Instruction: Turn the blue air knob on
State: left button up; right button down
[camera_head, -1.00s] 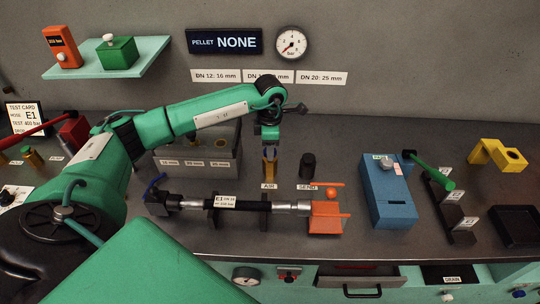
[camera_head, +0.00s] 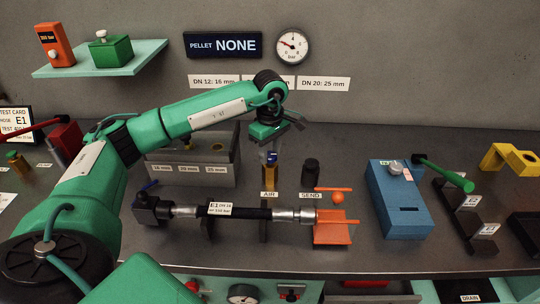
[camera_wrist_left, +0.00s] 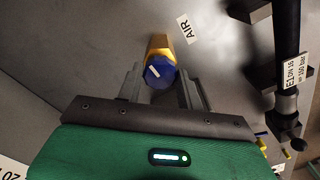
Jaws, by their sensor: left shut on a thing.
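The blue air knob (camera_wrist_left: 159,73) sits on a yellow valve body (camera_wrist_left: 160,45) beside the AIR label (camera_wrist_left: 188,30). A white mark on its face slants in the left wrist view. In the head view the knob (camera_head: 268,158) is partly hidden at the top of the yellow post (camera_head: 269,180). My left gripper (camera_head: 268,152) comes down over it from above. In the left wrist view, the left gripper's fingers (camera_wrist_left: 161,80) stand on either side of the knob and are shut on it. My right gripper is not in view.
A black SEND knob (camera_head: 311,172) stands to the right of the air knob. A hose (camera_head: 250,212) with metal ends lies in front, running to an orange holder (camera_head: 332,232). A blue box (camera_head: 400,205) stands further right. The pressure gauge (camera_head: 292,46) hangs above.

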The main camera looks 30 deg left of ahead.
aim_at(270, 154)
pick_arm(q)
jog(key=shift+m, duration=0.4)
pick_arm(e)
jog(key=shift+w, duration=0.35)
pick_arm(q)
jog(key=shift+r, duration=0.1)
jog(key=o, duration=1)
notch_tip(270, 154, up, 14)
jog(key=b, duration=0.1)
jog(key=shift+b, duration=0.3)
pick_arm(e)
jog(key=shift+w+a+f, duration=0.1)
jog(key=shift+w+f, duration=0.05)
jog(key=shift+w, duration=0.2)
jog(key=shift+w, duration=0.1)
